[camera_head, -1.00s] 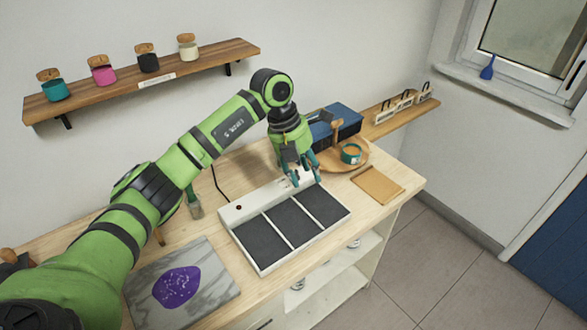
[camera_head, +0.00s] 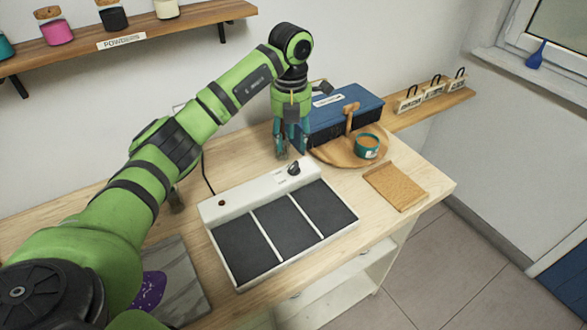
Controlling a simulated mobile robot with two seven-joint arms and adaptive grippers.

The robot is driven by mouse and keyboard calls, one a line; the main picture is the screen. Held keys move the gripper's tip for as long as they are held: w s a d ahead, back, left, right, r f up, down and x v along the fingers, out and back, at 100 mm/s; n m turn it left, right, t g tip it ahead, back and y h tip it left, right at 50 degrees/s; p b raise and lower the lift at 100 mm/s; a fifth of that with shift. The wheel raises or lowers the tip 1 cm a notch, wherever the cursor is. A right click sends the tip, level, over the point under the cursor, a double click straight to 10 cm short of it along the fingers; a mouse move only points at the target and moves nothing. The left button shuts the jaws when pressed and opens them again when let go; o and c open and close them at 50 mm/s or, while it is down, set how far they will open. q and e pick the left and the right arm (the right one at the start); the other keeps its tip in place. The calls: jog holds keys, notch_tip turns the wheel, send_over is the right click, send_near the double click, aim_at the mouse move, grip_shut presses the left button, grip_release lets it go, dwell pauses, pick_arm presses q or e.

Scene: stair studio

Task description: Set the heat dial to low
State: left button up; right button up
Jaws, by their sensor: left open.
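The heat dial (camera_head: 294,168) is a small dark knob on the right part of the white back panel of the hot plate (camera_head: 212,213). Small markings sit beside it, too small to read. The hot plate has three dark panels and a small dark red spot at the panel's left. My left gripper (camera_head: 290,150) is open and points down, just behind the dial, apart from it. It holds nothing that I can see. My right gripper is not in view.
A blue case (camera_head: 345,112) stands right behind my gripper. A round wooden board (camera_head: 330,151) holds a teal tin (camera_head: 367,146). A grey slab (camera_head: 185,275) with a purple patch lies front left, partly behind my arm.

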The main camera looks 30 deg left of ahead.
aim_at(294, 168)
pick_arm(q)
jog(key=shift+f, duration=0.55)
jog(key=f+p, duration=0.1)
jog(key=f, duration=0.1)
jog(key=f+p, duration=0.1)
jog(key=f, duration=0.2)
jog(key=shift+w+f+p, duration=0.2)
jog(key=shift+f+p, duration=0.05)
jog(key=shift+p, duration=0.05)
jog(key=shift+f, duration=0.65)
grip_shut()
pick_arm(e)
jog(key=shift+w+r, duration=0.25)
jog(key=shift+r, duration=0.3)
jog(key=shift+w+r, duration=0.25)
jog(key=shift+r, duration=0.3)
